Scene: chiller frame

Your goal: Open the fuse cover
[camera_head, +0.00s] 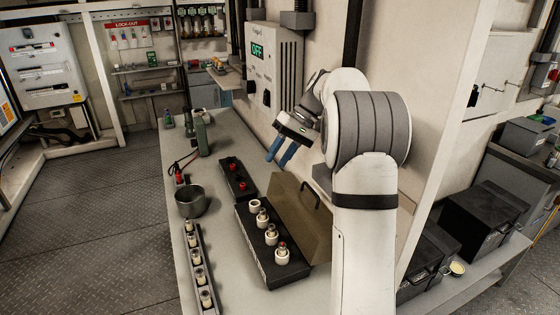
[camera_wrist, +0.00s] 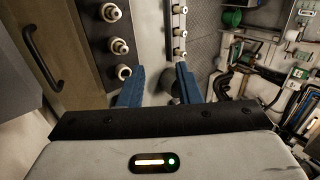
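The fuse cover (camera_head: 292,207) is an olive-brown panel with a black handle (camera_head: 311,195). It stands raised and tilted back along the right side of the black fuse box (camera_head: 262,262), leaving several white fuses exposed. In the wrist view the cover (camera_wrist: 75,25) is at upper left, with its handle (camera_wrist: 40,58) at the far left. My gripper (camera_head: 281,152) has two blue fingers and hangs above and behind the box, apart from the cover. In the wrist view my gripper (camera_wrist: 158,85) is open, with nothing between its fingers.
A wall cabinet reading OFF (camera_head: 272,70) is behind my gripper. The bench's far middle is mostly clear.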

